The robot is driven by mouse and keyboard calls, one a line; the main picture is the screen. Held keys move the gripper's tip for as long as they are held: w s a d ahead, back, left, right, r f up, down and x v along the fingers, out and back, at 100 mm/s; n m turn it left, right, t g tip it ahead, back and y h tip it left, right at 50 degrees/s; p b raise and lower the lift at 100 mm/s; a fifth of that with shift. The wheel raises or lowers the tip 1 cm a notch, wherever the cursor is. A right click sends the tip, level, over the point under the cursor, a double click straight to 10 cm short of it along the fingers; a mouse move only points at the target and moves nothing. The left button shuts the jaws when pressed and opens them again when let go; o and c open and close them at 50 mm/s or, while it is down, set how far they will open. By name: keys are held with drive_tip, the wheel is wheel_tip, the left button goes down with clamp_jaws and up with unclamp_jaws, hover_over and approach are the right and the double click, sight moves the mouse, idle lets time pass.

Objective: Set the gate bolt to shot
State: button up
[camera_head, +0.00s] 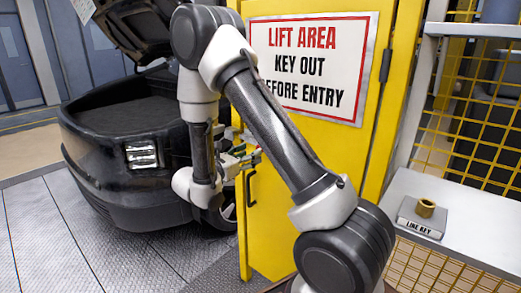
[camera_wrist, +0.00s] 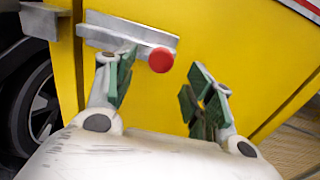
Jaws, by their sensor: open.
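The yellow gate (camera_head: 300,150) stands in the middle of the head view with a LIFT AREA sign on it. In the wrist view its bolt is a grey metal bar on a plate (camera_wrist: 115,34), with a red knob (camera_wrist: 160,60) at its right end. A separate grey bracket (camera_wrist: 42,20) is at the far left, across the gate's edge. My gripper (camera_wrist: 163,86) is open with green finger pads. The red knob appears between and beyond the fingertips, with nothing held. In the head view my gripper (camera_head: 246,160) is at the gate's left edge and hides most of the bolt.
A dark car (camera_head: 125,150) with its hood up stands behind the gate at left. A grey shelf (camera_head: 460,225) at right holds a LINE KEY block (camera_head: 420,226) with a brass piece. Yellow mesh (camera_head: 480,120) rises behind it. The floor at left is clear.

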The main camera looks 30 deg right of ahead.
drive_tip(key=x, duration=0.6)
drive_tip(key=shift+d, duration=0.3)
clamp_jaws()
